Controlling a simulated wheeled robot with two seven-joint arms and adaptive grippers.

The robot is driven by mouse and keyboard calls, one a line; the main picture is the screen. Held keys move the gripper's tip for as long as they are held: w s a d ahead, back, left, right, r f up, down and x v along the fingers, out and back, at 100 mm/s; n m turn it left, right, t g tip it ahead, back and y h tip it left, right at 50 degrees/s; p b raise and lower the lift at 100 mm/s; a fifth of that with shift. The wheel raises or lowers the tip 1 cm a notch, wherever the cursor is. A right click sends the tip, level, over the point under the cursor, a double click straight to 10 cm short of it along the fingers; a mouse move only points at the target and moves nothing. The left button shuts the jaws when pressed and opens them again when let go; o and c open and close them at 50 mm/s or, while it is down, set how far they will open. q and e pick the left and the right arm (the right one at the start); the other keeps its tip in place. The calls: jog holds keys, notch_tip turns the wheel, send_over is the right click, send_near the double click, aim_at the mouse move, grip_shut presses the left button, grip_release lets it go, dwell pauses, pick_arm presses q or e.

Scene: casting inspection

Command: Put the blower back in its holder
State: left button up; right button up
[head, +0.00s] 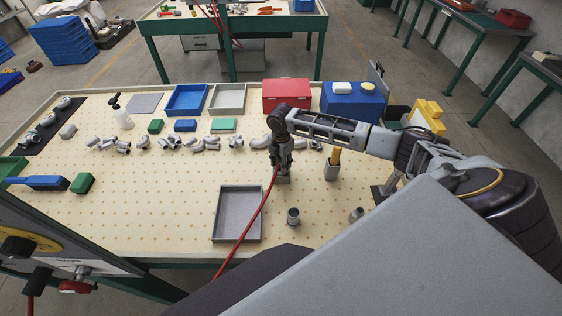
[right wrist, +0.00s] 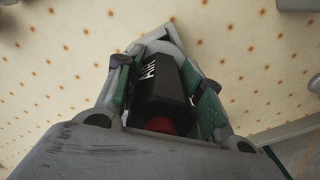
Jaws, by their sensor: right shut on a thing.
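My right gripper (head: 281,158) is over the middle right of the pegboard table and points down. In the right wrist view its green-padded fingers are shut on the black blower (right wrist: 160,82), marked "AIR", with a red end towards the camera. A red hose (head: 258,210) runs from it to the table's front edge. The grey holder (head: 283,179) shows just below the gripper; in the wrist view a grey edge (right wrist: 150,43) lies close around the blower's far end. I cannot tell how deep the blower sits in it. My left gripper is out of view.
A grey cup with a yellow-handled tool (head: 332,168) stands right of the gripper. Several pipe fittings line the middle; red (head: 287,94) and blue (head: 352,104) boxes stand behind.

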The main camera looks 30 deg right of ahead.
jog(key=shift+f, duration=0.25)
jog(key=o, duration=1)
jog(key=shift+f+b, duration=0.1)
jog(key=shift+b, duration=0.7)
notch_tip(320, 180, up, 14)
jog(key=shift+w+a+b, duration=0.15)
jog(key=shift+b, duration=0.45)
